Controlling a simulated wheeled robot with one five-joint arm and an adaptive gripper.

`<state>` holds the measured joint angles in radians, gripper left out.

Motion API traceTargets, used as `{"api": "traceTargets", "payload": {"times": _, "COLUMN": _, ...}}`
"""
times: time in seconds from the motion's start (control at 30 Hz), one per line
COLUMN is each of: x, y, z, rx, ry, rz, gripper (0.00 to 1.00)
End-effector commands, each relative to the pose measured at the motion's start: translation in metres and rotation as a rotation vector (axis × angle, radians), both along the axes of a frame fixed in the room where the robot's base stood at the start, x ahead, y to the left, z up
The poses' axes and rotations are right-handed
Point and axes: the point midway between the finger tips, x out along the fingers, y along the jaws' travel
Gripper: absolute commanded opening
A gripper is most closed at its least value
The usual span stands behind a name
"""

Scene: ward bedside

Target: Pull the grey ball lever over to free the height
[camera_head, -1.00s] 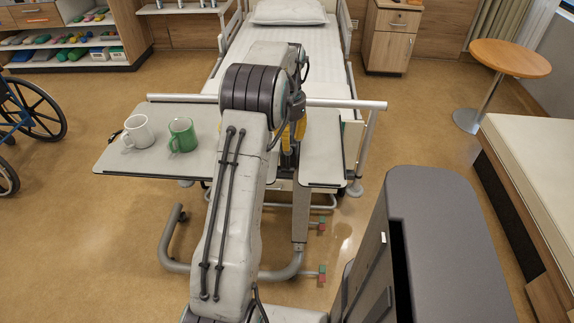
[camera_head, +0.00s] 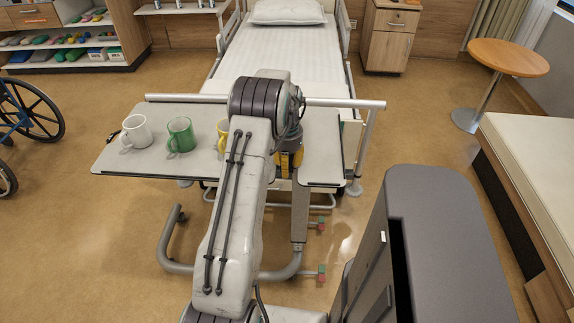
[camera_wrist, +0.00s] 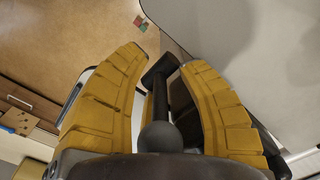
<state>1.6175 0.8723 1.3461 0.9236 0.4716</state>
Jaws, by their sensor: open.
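The overbed table (camera_head: 220,114) stands across the foot of the bed. In the wrist view, the dark grey ball (camera_wrist: 160,136) of the lever lies between the two yellow fingers, close to the palm, with its dark stem (camera_wrist: 158,100) running away from it. My gripper (camera_wrist: 162,58) is open, with a finger on either side of the lever and visible gaps beside the ball. In the head view, my gripper (camera_head: 288,162) is at the table's front edge, right of centre; the lever is hidden there by my arm and gripper.
A white mug (camera_head: 136,132), a green mug (camera_head: 181,135) and a partly hidden yellow mug (camera_head: 223,135) stand on the tabletop left of my arm. The bed (camera_head: 275,52) is behind. A wheelchair (camera_head: 30,115) is far left; a couch (camera_head: 540,150) is at right.

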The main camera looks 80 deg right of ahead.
Motion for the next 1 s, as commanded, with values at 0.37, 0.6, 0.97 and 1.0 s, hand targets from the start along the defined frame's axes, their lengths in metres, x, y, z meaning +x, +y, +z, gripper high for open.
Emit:
{"api": "traceTargets", "payload": {"times": 0.37, "x": 0.0, "y": 0.0, "z": -0.0002, "rx": 0.0, "ry": 0.0, "rz": 0.0, "gripper": 0.29}}
{"api": "traceTargets", "payload": {"times": 0.6, "x": 0.0, "y": -0.0001, "z": 0.0, "rx": 0.0, "ry": 0.0, "rz": 0.0, "gripper": 0.07}}
{"api": "traceTargets", "payload": {"times": 0.97, "x": 0.0, "y": 0.0, "z": -0.0001, "rx": 0.0, "ry": 0.0, "rz": 0.0, "gripper": 0.0}}
{"api": "traceTargets", "payload": {"times": 1.0, "x": 0.0, "y": 0.0, "z": -0.0002, "rx": 0.0, "ry": 0.0, "rz": 0.0, "gripper": 0.0}}
